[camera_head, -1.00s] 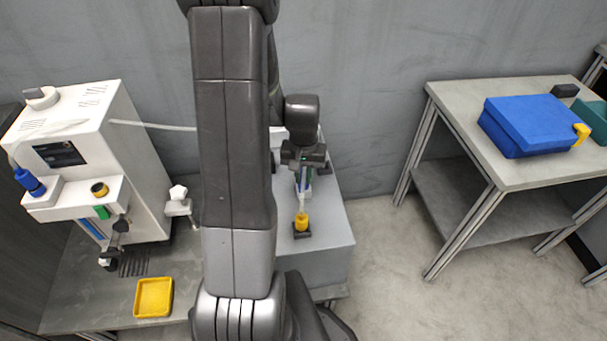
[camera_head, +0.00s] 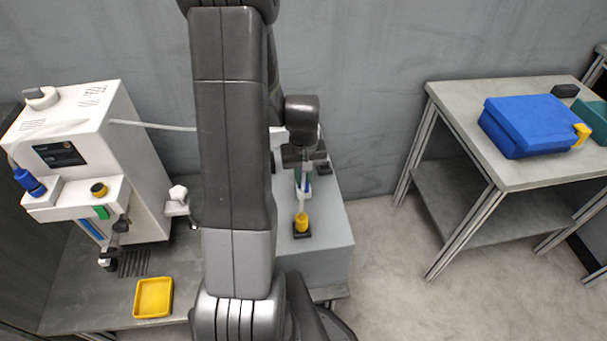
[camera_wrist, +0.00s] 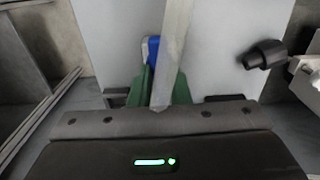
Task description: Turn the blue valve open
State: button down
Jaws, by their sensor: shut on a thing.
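The blue valve (camera_wrist: 152,48) shows in the wrist view as a small blue piece with a pale edge, partly hidden behind a pale grey bar. My gripper (camera_wrist: 160,92) has green fingers on either side of this bar, and they close on the valve; the exact contact is hidden. In the head view my gripper (camera_head: 304,184) points down over a grey box, and a little blue of the valve (camera_head: 299,178) shows at the fingers. A pale tube runs from there to a yellow fitting (camera_head: 301,222) on the box.
A white machine (camera_head: 145,175) stands at left on a bench, with a blue-capped part (camera_head: 28,182) and a yellow tray (camera_head: 153,298) near it. The grey box (camera_head: 335,235) is under my gripper. A table (camera_head: 455,110) at right holds a blue case (camera_head: 525,125). Floor between is clear.

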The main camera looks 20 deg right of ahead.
aim_at(304, 179)
jog(key=c, duration=1.4)
grip_release()
jog(key=shift+o, duration=0.2)
notch_tip(304, 179, up, 14)
jog(key=p, duration=0.2)
jog(key=shift+f, duration=0.2)
notch_tip(304, 179, down, 14)
jog(key=shift+r+b, duration=0.15)
jog(key=shift+b, duration=0.9)
jog(key=shift+r, duration=0.1)
